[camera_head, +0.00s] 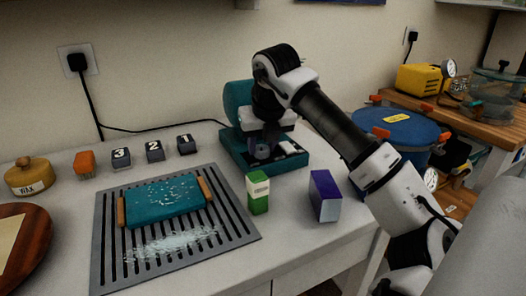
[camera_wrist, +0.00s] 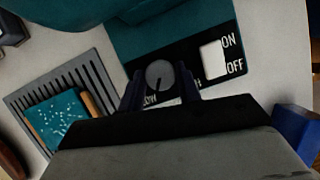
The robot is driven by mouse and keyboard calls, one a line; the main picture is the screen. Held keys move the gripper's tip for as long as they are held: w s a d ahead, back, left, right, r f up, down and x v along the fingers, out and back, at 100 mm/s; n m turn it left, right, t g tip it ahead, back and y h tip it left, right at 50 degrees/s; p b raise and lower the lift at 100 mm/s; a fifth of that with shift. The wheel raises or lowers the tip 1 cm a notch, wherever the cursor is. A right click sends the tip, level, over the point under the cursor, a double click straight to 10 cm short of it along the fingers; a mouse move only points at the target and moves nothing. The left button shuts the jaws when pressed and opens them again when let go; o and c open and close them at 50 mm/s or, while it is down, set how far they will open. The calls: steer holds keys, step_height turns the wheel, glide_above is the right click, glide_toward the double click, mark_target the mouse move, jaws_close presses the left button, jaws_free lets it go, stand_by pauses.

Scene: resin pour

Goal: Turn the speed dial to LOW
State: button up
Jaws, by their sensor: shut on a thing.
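The speed dial (camera_wrist: 160,73) is a round grey knob on the black panel of a teal machine (camera_head: 237,100). My gripper (camera_wrist: 160,82) is shut on the dial, with one dark finger on each side of it. A thin dark mark on the dial points down in the wrist view, towards the partly hidden LOW label (camera_wrist: 150,100). Another label, of which only an H shows, is mostly hidden by the right finger.
A white switch (camera_wrist: 212,60) sits beside ON and OFF labels on the panel. A green box (camera_head: 258,193) and a purple box (camera_head: 324,196) stand before the machine. A slatted grey tray (camera_head: 245,232) holding a teal board (camera_head: 165,201) lies to the left.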

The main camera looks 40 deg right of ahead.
steer(key=shift+m+b, duration=0.35)
steer(key=shift+m, duration=0.35)
steer(key=shift+h, duration=0.3)
steer(key=o, duration=1)
steer(key=shift+c, duration=0.2)
steer(key=shift+r, duration=0.1)
steer(key=v, duration=1.3)
steer(key=shift+r, duration=0.4)
steer(key=shift+a, duration=0.1)
